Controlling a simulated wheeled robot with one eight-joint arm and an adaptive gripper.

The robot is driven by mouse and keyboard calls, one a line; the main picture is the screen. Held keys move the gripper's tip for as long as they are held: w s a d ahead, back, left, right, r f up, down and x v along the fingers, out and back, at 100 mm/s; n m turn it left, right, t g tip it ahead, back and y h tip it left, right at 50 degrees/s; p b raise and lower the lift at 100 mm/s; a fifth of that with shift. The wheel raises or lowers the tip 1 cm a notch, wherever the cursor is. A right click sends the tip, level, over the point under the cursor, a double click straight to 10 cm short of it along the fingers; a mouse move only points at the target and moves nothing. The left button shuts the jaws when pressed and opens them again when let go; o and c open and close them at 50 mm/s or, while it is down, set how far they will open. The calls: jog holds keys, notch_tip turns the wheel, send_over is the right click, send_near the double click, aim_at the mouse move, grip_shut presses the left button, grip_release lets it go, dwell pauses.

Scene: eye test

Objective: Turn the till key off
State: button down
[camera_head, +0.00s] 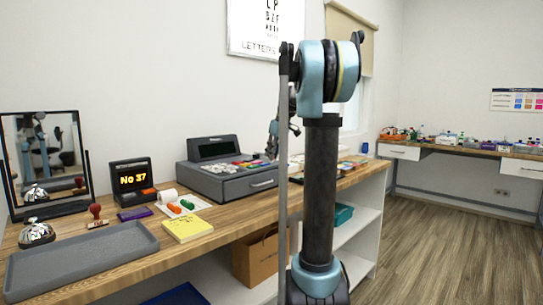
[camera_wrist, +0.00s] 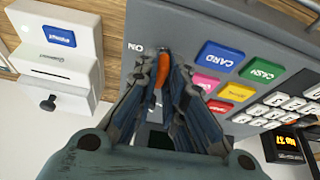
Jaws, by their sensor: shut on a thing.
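The grey till (camera_head: 207,183) stands on the wooden counter, its display dark and its drawer shut. In the wrist view its grey panel (camera_wrist: 200,22) fills the upper part, with coloured CARD and CASH buttons at right. An orange key (camera_wrist: 163,61) shows between my fingertips, next to an "ON" mark that appears upside down. My gripper (camera_wrist: 162,66) is shut on the key, a finger on each side. In the head view my gripper (camera_head: 273,137) is over the till's right side; the key cannot be made out.
A white device (camera_wrist: 62,55) with a slot is beside the till panel in the wrist view. On the counter, left of the till, are a number display (camera_head: 133,180), a yellow pad (camera_head: 187,228), a bell (camera_head: 36,233) and a grey tray (camera_head: 85,262).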

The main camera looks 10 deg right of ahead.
jog(key=c, duration=1.7)
grip_release()
jog(key=v, duration=1.2)
jog(key=shift+f, duration=0.1)
